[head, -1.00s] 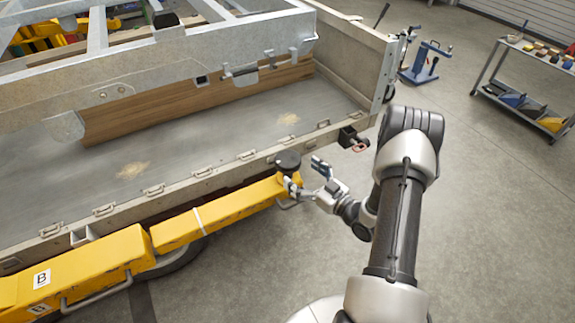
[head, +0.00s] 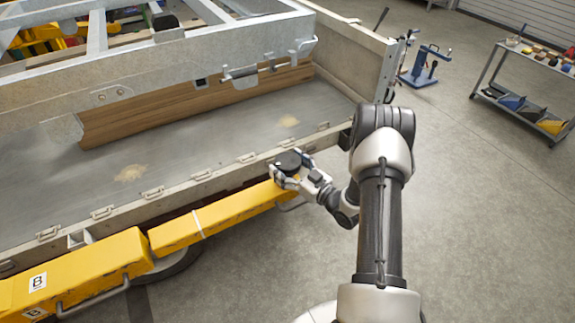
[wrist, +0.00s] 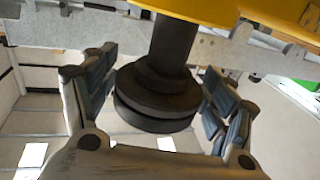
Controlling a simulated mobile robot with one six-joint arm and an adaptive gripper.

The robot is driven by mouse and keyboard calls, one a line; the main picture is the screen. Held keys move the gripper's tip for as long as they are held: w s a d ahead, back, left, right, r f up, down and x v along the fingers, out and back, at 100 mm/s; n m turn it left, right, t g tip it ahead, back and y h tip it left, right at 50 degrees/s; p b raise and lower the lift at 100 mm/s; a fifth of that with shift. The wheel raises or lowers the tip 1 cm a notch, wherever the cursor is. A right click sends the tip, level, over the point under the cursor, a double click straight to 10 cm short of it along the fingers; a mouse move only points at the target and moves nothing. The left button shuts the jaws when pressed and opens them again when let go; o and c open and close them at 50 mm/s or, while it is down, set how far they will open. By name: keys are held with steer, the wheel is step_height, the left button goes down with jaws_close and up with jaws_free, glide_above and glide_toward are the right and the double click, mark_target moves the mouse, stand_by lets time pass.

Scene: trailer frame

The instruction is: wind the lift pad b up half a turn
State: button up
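The lift pad b (head: 289,159) is a round black disc at the right end of the yellow lift arm (head: 236,208), which carries a "B" label at its left part. In the wrist view the pad (wrist: 155,98) sits on a dark threaded-looking stem (wrist: 174,45) below yellow metal, as the picture is turned over. My gripper (head: 288,174) is around the pad from the right. In the wrist view my gripper (wrist: 157,85) has one finger on each side of the pad, with a small gap showing at both sides. It is open and not clamped.
The trailer side wall (head: 205,184) with its metal loops runs close behind the pad. The grey trailer bed (head: 200,135) lies beyond. A shelf cart (head: 522,90) and a blue stand (head: 424,66) stand far right. The floor to the right is clear.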

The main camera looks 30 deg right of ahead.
steer(key=c, duration=0.6)
steer(key=shift+f+n+y+b, duration=0.1)
steer(key=shift+n+y+b, duration=0.3)
steer(key=shift+y+b, duration=0.15)
steer(key=shift+c, duration=0.2)
steer(key=shift+n+g+y, duration=0.3)
steer(key=shift+g+y, duration=0.1)
steer(key=shift+y, duration=0.25)
steer(key=o, duration=1.1)
steer(key=v, duration=1.2)
